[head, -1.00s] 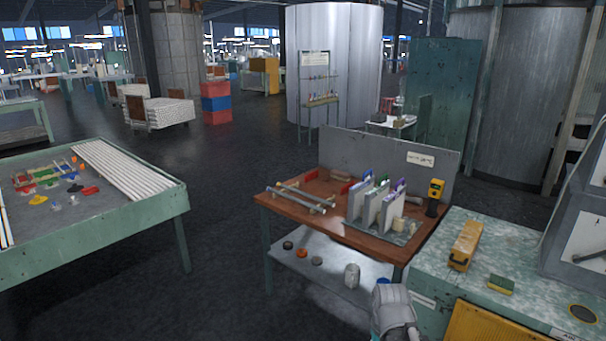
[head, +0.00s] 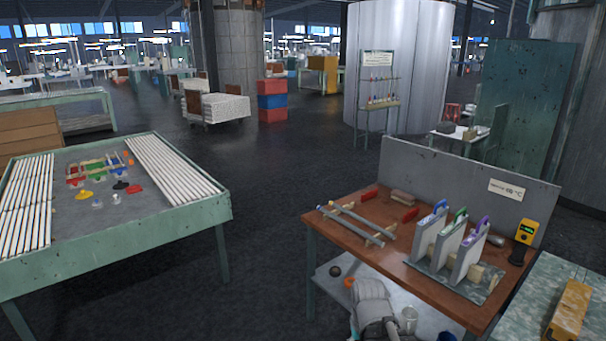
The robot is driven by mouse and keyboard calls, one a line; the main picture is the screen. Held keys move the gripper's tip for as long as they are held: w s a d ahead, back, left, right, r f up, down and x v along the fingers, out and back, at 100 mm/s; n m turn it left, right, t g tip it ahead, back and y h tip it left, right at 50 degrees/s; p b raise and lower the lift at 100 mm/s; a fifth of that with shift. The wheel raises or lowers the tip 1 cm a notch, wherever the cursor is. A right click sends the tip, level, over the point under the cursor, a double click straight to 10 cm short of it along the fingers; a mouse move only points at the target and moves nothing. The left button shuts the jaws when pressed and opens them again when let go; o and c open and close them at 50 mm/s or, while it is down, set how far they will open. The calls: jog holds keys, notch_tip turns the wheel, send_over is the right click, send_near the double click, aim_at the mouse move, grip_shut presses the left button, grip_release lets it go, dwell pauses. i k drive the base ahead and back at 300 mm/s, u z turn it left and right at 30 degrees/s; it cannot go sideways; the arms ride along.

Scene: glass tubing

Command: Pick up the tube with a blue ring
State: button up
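A brown workbench (head: 330,222) with a grey back panel stands at the right. Several upright pale plates stand in a row on the bench, topped with blue (head: 440,207), green and purple pieces; I cannot tell whether these are rings on tubes. Many plain white tubes (head: 176,171) lie on the green table at the left. A pale grey part of my arm shows at the bottom, in front of the bench's lower shelf. My gripper is not in view.
The green table (head: 215,213) also holds a coloured rack and small coloured pieces. Dark floor (head: 255,255) between the tables is clear.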

aim_at(379, 242)
jog(key=i, duration=1.75)
jog(key=z, duration=0.3)
